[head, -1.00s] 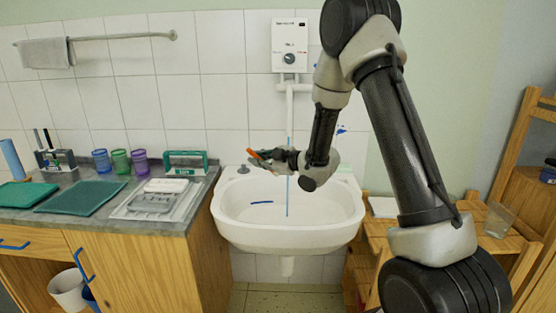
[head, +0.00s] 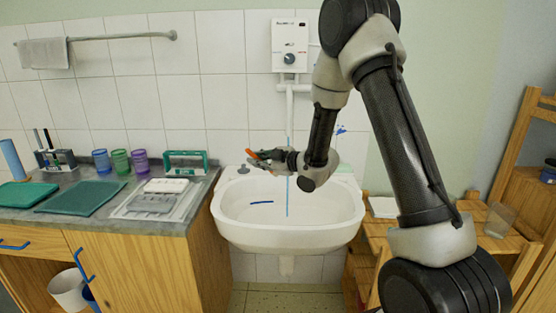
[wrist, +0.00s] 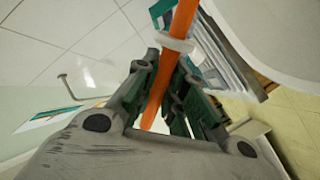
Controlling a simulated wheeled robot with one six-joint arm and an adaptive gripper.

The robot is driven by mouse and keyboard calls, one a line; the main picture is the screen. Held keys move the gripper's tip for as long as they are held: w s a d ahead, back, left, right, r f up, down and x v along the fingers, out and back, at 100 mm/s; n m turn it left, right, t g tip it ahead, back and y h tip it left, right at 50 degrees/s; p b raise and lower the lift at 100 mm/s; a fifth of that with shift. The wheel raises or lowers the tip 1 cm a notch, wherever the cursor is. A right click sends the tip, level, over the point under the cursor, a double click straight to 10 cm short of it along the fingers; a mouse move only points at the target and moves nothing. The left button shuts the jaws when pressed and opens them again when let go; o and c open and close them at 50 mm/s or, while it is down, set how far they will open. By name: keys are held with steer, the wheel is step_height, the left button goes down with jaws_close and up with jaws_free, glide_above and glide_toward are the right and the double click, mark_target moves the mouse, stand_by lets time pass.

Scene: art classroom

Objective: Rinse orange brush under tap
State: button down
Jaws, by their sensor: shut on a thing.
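The orange brush (head: 252,154) is held in my gripper (head: 262,158) above the left part of the white sink (head: 230,220). In the wrist view, the orange handle (wrist: 182,32) passes between my shut fingers, with a pale ring at the fingertips (wrist: 172,45). The brush's bristles cannot be made out. A thin blue water stream (head: 288,195) runs down into the basin from the white heater unit (head: 289,45). The stream lines up with my gripper's wrist end, and the brush is to its left. The spout is hidden or too small to tell.
A thin blue object (head: 261,202) lies in the basin. The counter (head: 190,225) at left holds trays, coloured cups (head: 120,160) and a green-framed holder (head: 186,162). A wooden shelf with a glass (head: 498,220) stands at right. The space above the basin's front is clear.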

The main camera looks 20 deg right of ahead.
steer(key=s+a+r, duration=0.2)
steer(key=a+r, duration=0.2)
steer(key=a, duration=0.1)
steer(key=shift+s+a, duration=0.15)
steer(key=shift+s, duration=0.25)
stand_by(0.5)
